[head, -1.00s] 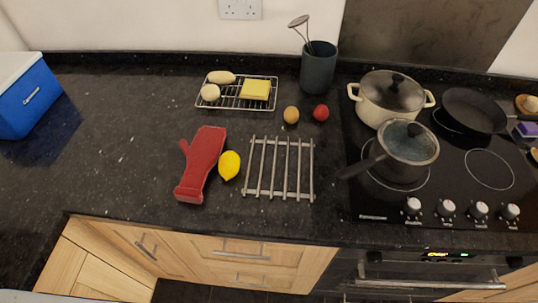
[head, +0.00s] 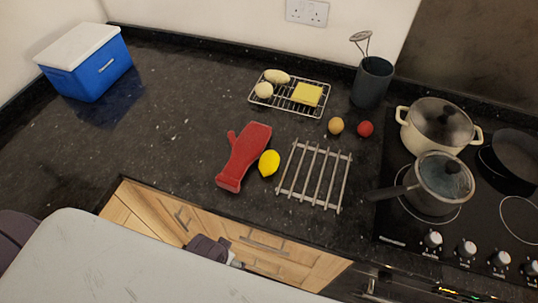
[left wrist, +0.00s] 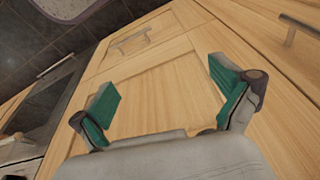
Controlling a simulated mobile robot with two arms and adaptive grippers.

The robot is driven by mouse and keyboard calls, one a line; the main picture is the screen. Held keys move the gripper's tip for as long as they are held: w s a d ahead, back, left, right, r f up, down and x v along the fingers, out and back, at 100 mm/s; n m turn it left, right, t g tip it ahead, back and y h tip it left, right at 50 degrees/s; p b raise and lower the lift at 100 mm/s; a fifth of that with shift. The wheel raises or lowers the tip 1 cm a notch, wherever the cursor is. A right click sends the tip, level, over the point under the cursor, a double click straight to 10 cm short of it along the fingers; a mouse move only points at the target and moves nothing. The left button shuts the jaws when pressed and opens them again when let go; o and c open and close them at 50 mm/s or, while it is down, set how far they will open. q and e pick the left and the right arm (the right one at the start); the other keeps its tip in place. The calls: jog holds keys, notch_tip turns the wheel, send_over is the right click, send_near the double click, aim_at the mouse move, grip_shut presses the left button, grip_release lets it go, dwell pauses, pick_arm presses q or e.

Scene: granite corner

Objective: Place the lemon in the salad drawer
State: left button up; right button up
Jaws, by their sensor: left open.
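The yellow lemon (head: 269,163) lies on the dark granite worktop, between a red oven glove and a metal trivet. Shut wooden drawer fronts (head: 268,241) with bar handles are below the worktop; I cannot tell which, if any, is the salad drawer. My left gripper (head: 212,250), partly hidden, is low in front of the wooden fronts, well below the lemon. In the left wrist view, my left gripper (left wrist: 168,95) is open and empty, its green pads apart before a wooden panel (left wrist: 160,95). My right gripper is not in view.
The red oven glove (head: 243,158) and trivet (head: 314,176) flank the lemon. Behind are a wire rack (head: 290,110) holding food, an orange-yellow ball (head: 336,126) and a red one (head: 365,129). Pans (head: 440,180) stand on the hob. A blue cooler (head: 90,68) is far left; worktop before it is clear.

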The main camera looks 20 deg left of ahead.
pick_arm(q)
notch_tip(320, 180, up, 24)
jog(key=w+n+t+p, duration=0.1)
jog(key=w+p, duration=0.1)
jog(key=p, duration=0.2)
jog(key=n+g+h, duration=0.1)
jog(key=n+h, duration=0.1)
jog(key=n, duration=1)
send_near(267, 158)
jog(key=x, duration=0.7)
jog(key=shift+s+p, duration=0.15)
jog(key=shift+p, duration=0.2)
jog(key=p+x, duration=0.2)
jog(key=x, duration=0.2)
jog(key=shift+d+f, duration=0.1)
jog(key=shift+f, duration=0.5)
jog(key=c, duration=1.2)
jog(key=shift+r, duration=0.1)
jog(key=shift+c, duration=0.2)
jog(key=shift+w, duration=0.25)
